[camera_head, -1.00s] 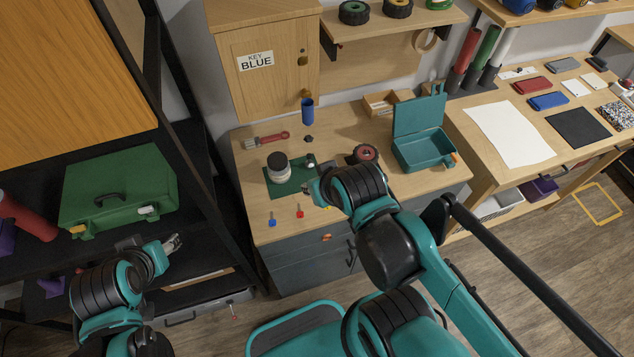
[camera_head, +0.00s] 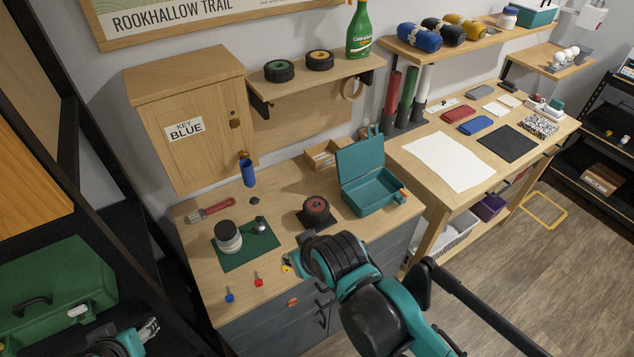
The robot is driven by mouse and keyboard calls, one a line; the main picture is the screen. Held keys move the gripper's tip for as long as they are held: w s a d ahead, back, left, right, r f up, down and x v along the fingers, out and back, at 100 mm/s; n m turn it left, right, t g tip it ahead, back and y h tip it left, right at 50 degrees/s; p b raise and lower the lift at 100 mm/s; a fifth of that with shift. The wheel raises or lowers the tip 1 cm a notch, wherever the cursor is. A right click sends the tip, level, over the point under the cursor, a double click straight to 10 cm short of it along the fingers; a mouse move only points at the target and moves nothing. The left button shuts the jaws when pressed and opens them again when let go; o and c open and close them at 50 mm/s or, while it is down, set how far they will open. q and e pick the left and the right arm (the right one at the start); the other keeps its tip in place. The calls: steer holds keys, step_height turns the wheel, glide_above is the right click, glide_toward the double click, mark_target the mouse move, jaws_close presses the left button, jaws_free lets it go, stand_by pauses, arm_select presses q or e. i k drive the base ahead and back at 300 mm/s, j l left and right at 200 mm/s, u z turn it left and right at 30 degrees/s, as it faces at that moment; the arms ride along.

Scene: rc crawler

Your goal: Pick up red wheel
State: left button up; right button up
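The red wheel (camera_head: 316,207), a black tyre with a red hub, lies on a small dark square on the wooden workbench (camera_head: 280,275), left of the open teal case. My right gripper (camera_head: 287,262) is over the front of the bench, in front of and left of the wheel, and apart from it. Its fingers are mostly hidden by my arm, so I cannot tell their opening. My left gripper (camera_head: 152,328) is low at the left, by the dark shelf, far from the wheel. Its fingertips look close together, but their state is unclear.
An open teal case (camera_head: 372,196) stands right of the wheel. A jar (camera_head: 228,237) stands on a green mat (camera_head: 250,258). A red-handled brush (camera_head: 210,210) and small red (camera_head: 258,280) and blue (camera_head: 229,294) items lie nearby.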

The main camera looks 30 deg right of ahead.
mark_target(319, 214)
steer(key=l+z, duration=0.15)
steer(key=z, duration=0.8)
